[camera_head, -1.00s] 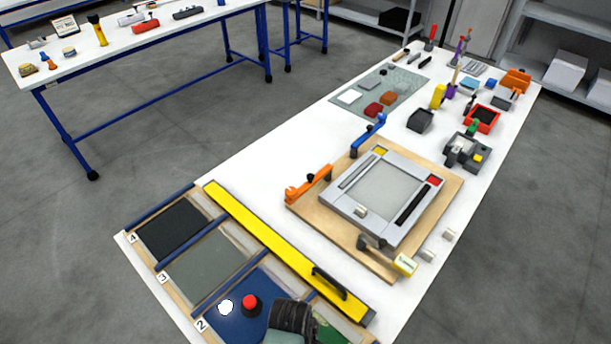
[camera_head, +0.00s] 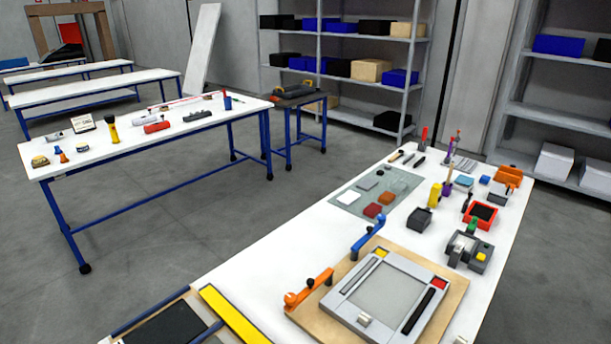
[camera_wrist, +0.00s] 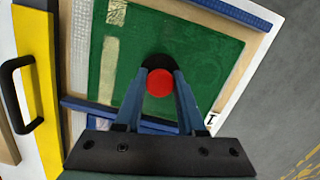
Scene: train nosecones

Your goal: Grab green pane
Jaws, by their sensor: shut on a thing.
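The green pane (camera_wrist: 205,48) lies in the wrist view beside the label 1, with a blue strip along its far edge and a pale wooden edge at its left. A black knob with a red top (camera_wrist: 159,83) stands on it. My gripper (camera_wrist: 161,78) is shut on this knob, one finger on each side. The fingers hide part of the pane. I cannot tell whether the pane is off its rack. The head view now shows neither the pane nor my gripper.
A yellow bar (camera_wrist: 37,75) with a black handle lies left of the pane. In the head view, a grey frame (camera_head: 425,318) sits on a wooden board with an orange clamp (camera_head: 309,288) and a blue clamp (camera_head: 368,236). Tools and small parts crowd the far table end.

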